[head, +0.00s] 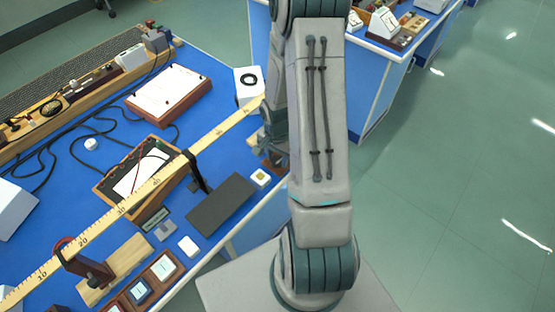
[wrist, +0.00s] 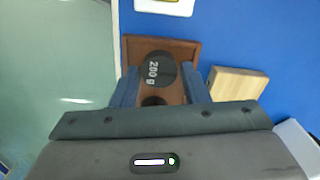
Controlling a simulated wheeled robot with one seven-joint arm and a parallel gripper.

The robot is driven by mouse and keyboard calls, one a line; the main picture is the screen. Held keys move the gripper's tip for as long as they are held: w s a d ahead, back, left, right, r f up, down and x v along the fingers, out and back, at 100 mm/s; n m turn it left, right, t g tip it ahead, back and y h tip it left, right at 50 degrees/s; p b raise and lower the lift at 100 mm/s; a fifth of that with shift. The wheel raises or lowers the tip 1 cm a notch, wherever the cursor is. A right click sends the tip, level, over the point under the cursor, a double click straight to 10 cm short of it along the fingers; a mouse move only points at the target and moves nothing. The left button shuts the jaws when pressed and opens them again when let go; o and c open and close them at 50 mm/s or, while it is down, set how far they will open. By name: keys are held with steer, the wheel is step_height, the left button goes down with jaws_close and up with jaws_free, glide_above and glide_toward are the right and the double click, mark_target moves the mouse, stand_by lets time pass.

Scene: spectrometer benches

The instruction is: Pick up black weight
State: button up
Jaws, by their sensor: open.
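The black weight (wrist: 153,70) is a round disc marked "200 g" in the wrist view. It sits on a brown wooden holder (wrist: 190,49) on the blue bench. My gripper (wrist: 159,74) is open, with one blue-grey finger to the left of the weight and one to the right. The weight lies between the fingertips; whether they touch it cannot be told. In the head view my arm hides the weight.
A pale wooden block (wrist: 238,85) lies right of the holder in the wrist view, and a white item (wrist: 165,5) lies beyond it. The bench edge is close on the left. In the head view a long ruler beam (head: 139,193) crosses the bench (head: 215,75).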

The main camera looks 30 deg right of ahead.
steer(key=shift+f, duration=0.2)
steer(key=c, duration=0.7)
steer(key=shift+c, duration=0.2)
steer(key=shift+r, duration=0.15)
